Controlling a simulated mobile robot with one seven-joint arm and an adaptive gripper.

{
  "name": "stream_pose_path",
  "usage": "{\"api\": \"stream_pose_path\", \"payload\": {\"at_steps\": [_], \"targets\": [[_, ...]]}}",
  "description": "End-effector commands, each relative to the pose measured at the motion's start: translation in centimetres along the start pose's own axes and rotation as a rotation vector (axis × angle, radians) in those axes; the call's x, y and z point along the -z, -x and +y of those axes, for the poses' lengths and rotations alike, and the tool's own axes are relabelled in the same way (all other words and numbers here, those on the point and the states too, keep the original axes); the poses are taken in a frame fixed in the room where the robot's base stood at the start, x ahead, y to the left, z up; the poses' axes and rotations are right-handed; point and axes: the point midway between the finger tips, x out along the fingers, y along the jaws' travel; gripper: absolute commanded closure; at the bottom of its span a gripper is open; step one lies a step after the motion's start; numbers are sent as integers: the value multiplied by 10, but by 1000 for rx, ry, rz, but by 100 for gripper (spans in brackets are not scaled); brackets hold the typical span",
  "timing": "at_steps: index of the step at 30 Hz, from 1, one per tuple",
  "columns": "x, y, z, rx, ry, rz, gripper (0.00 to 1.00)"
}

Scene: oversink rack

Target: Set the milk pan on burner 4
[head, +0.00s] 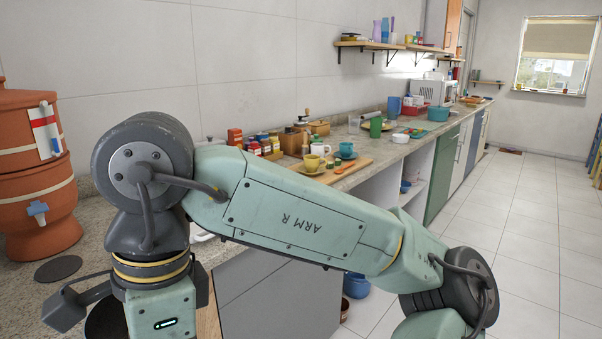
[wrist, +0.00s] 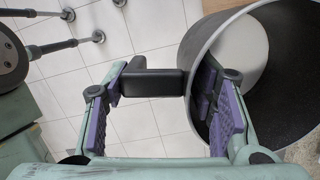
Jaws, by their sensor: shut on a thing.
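The milk pan (wrist: 283,62) is at the right of the wrist view, a round pan with a pale rim and a dark speckled inside, cut off by the frame's edge. A black handle piece (wrist: 152,83) reaches from its side between the purple-padded fingers of my gripper (wrist: 160,95). My gripper is shut on the milk pan by this handle; the exact contact is hard to see. In the head view the pan and fingers are not visible. A dark disc (head: 58,268) lies on the counter at lower left; I cannot tell which burner, if any, it is.
A terracotta water filter (head: 35,170) stands at the left of the speckled counter. Beyond my arm are jars (head: 263,142), a wooden board (head: 340,172) with cups, and more kitchenware. Pale tiled floor (head: 520,230) lies open at right.

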Motion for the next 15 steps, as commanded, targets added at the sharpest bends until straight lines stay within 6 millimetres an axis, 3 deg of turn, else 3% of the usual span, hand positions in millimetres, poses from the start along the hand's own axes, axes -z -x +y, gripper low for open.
{"api": "stream_pose_path", "payload": {"at_steps": [8,15], "targets": [[67,-95,-22,-32,173,-12,100],[142,-199,-48,-63,369,-12,100]]}}
